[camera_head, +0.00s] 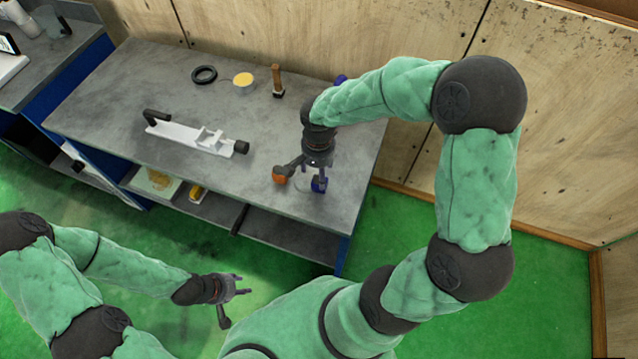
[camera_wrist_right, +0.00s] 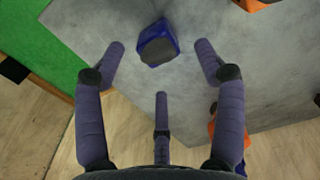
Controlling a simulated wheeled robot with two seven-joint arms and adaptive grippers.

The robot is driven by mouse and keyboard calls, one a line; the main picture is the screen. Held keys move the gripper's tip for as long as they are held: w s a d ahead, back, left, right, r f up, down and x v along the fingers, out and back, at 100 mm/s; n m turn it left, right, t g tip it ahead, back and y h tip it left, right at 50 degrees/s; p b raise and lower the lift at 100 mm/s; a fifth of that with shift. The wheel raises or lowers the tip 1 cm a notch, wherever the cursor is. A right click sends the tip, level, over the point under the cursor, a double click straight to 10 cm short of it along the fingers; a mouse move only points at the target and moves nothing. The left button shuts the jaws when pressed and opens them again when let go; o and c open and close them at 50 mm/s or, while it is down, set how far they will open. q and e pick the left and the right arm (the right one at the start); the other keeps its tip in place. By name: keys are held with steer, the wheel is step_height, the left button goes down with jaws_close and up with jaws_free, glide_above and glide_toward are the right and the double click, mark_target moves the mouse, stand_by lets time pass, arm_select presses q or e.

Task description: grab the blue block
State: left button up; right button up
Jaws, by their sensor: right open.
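The blue block (camera_head: 318,184) is at the right front part of the grey table, partly hidden by my right gripper (camera_head: 319,178). In the right wrist view the blue block (camera_wrist_right: 157,45) shows a dark grey face and lies between and just beyond the spread fingertips of my right gripper (camera_wrist_right: 160,62). The fingers are open, and I see no clear contact with the block. My left gripper (camera_head: 236,291) is open and empty, low over the floor in front of the table.
An orange block (camera_head: 279,175) lies left of the blue one. The grey table (camera_head: 95,105) also holds a white fixture (camera_head: 185,135), a black ring (camera_head: 204,75), a yellow-topped cup (camera_head: 244,80) and a wooden-handled tool (camera_head: 277,80). Another blue piece (camera_head: 341,80) is at the back.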

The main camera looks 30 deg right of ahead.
steer(key=shift+d+f+b, duration=0.15)
steer(key=shift+f+b, duration=0.8)
steer(key=shift+f, duration=1.75)
steer(key=shift+s+r, duration=0.1)
steer(key=c, duration=1.3)
